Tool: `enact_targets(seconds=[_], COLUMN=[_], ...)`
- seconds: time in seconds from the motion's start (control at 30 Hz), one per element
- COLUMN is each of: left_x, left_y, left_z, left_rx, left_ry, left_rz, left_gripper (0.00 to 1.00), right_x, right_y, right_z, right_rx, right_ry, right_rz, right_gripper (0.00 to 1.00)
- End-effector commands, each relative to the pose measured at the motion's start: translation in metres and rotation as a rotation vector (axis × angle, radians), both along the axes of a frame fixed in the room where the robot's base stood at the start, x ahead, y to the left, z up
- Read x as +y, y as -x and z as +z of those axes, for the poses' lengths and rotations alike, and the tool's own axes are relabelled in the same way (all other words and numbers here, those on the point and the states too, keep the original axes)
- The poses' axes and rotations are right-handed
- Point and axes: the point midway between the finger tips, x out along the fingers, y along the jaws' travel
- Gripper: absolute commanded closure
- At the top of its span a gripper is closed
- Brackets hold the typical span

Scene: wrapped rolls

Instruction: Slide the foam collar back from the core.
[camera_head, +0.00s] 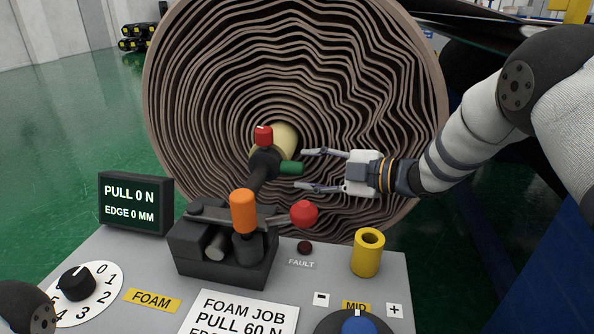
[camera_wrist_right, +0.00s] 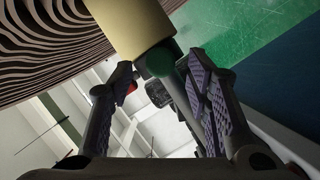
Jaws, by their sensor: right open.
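A large roll of wavy brown layers (camera_head: 215,85) fills the middle of the head view. A pale yellow core (camera_head: 286,135) protrudes from its centre, and its end shows in the right wrist view (camera_wrist_right: 130,28). A dark fitting (camera_head: 262,165) sits in front of the core, with a red knob (camera_head: 263,131) on top and a green grip (camera_head: 291,168) pointing right. I cannot tell which part is the foam collar. My right gripper (camera_head: 306,169) is open, its fingers either side of the green grip's end. In the wrist view the green grip (camera_wrist_right: 163,62) shows between the fingers; contact is unclear.
The grey console (camera_head: 205,315) carries a clamp block (camera_head: 220,255) with an orange handle (camera_head: 243,211) and red ball (camera_head: 304,213), a yellow cup (camera_head: 367,252) and a dial (camera_head: 80,284). The display (camera_head: 135,203) reads pull 0 N, edge 0 mm. Green floor lies open at left.

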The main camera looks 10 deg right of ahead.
Motion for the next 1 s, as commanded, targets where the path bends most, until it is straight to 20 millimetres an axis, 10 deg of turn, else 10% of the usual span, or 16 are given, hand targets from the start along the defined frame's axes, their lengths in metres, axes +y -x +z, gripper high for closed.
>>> enact_targets(seconds=[0.5,0.7,1.0], left_x=[0.0,0.0,0.0], left_y=[0.005,0.005,0.002], left_z=[-0.005,-0.005,-0.002], left_rx=[0.015,0.015,0.006], left_ry=[0.0,0.0,0.001], left_rz=[0.0,-0.001,-0.001], left_gripper=[0.49,0.49,0.49], right_x=[0.028,0.028,0.029], right_y=[-0.025,-0.025,-0.022], right_z=[-0.008,-0.008,-0.006], right_rx=[0.0,0.0,0.001], right_ry=[0.001,0.001,0.0], right_rz=[-0.002,-0.002,-0.001], right_gripper=[0.55,0.99,1.0])
